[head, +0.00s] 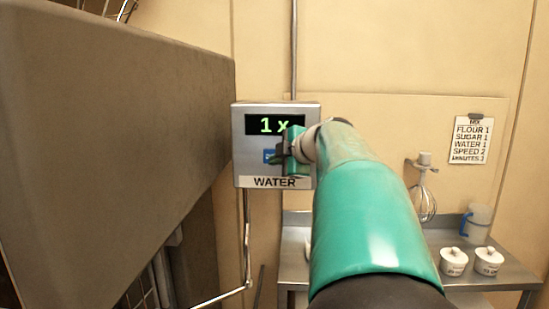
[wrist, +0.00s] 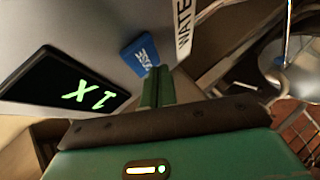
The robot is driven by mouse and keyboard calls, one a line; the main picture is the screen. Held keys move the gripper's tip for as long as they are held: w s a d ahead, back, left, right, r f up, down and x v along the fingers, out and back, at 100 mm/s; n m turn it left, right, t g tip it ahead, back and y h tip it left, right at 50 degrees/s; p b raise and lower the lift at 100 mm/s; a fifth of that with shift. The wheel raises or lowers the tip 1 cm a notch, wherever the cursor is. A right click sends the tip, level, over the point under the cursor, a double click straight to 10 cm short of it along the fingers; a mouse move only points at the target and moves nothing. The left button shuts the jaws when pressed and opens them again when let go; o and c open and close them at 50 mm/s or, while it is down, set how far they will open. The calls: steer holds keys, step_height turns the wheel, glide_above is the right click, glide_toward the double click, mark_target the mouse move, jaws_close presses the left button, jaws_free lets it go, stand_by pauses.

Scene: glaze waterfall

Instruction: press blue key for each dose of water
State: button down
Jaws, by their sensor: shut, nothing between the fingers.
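The water dispenser panel (head: 240,140) is a grey metal box on the wall, with a dark display (head: 262,125) reading "1 x" in green and the label WATER below. The blue key (head: 269,156) sits under the display, partly hidden by my gripper (head: 283,160). In the wrist view the blue key (wrist: 139,54) carries white lettering, and the display (wrist: 70,92) shows the same reading upside down. My gripper's green fingers (wrist: 155,84) are shut and empty, with their tips close to the key's edge. I cannot tell whether they touch it.
A recipe card (head: 472,140) on the wall lists WATER 1. A whisk (head: 425,190) hangs at right above a metal counter (head: 500,277) with a jug (head: 476,222) and two white pots (head: 454,262). A large brown-grey block (head: 120,110) fills the left side.

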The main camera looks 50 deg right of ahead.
steer(key=shift+a, duration=0.1)
steer(key=s+a, duration=0.3)
steer(key=shift+s+a, duration=0.1)
steer(key=shift+a, duration=0.3)
stand_by(0.4)
stand_by(2.5)
steer(key=a+f+m+g+y, duration=0.25)
steer(key=a+f, duration=0.35)
steer(key=a, duration=0.5)
steer(key=a+f+m+g+y, duration=0.1)
steer(key=a+f+m, duration=0.3)
steer(key=a, duration=0.6)
steer(key=s+a+f+m+g+h, duration=0.1)
steer(key=s+a+f+m+g, duration=0.2)
steer(key=s+a+f, duration=0.9)
step_height(320, 180, down, 3)
steer(key=shift+a+r+m+g, duration=0.1)
steer(key=shift+a+m+g, duration=0.25)
steer(key=shift+a+m, duration=0.8)
